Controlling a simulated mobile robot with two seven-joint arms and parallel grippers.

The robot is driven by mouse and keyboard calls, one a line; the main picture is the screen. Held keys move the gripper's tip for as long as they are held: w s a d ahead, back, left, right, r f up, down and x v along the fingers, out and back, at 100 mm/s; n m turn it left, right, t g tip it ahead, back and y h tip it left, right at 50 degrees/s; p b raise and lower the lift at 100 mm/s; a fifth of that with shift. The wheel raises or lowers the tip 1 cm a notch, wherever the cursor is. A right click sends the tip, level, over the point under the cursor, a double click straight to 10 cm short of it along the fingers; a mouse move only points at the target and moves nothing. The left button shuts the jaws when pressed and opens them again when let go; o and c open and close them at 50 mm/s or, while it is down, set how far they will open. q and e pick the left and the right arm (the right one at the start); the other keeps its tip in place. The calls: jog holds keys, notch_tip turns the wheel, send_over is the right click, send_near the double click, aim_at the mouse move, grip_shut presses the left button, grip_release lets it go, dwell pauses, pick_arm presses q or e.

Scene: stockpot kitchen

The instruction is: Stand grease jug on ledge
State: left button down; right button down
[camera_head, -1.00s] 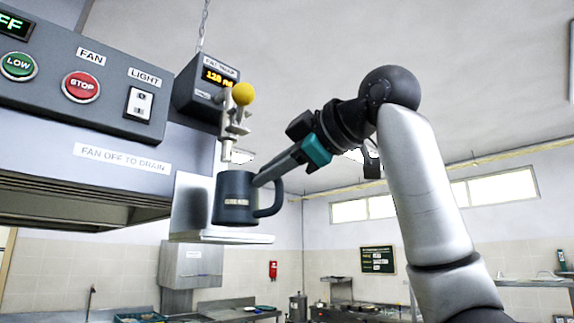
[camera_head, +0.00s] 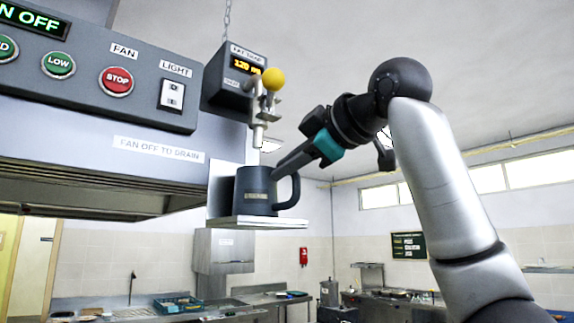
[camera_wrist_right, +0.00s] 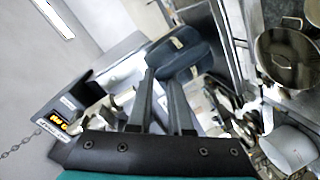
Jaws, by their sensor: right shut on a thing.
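The grease jug (camera_head: 257,191) is a dark blue-grey mug-shaped vessel with a label on its front and a handle on its right. It is upright, its base at the top of the pale ledge (camera_head: 290,223); I cannot tell whether it bears on it fully. My right gripper (camera_head: 279,172) comes in from the right and is shut on the jug near the handle's top. The jug also shows in the right wrist view (camera_wrist_right: 190,48), beyond the two fingers (camera_wrist_right: 165,85). The yellow-knobbed drain valve (camera_head: 272,80) hangs above the jug. My left gripper is out of view.
The hood panel (camera_head: 120,75) with its buttons fills the upper left. A display box (camera_head: 235,75) hangs on a chain beside the valve. The valve spout (camera_head: 258,135) is close above the jug. Open air lies right of the ledge; counters stand far below.

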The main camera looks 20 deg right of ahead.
jog(key=shift+f+b, duration=0.3)
jog(key=shift+f, duration=0.15)
dwell(0.3)
jog(key=c, duration=0.8)
grip_release()
jog(key=shift+o, duration=0.2)
jog(key=b+v, duration=0.3)
jog(key=v, duration=1.2)
jog(key=shift+s+b, duration=0.2)
jog(key=shift+b, duration=0.1)
jog(key=v, duration=0.7)
jog(key=shift+a+f, duration=0.1)
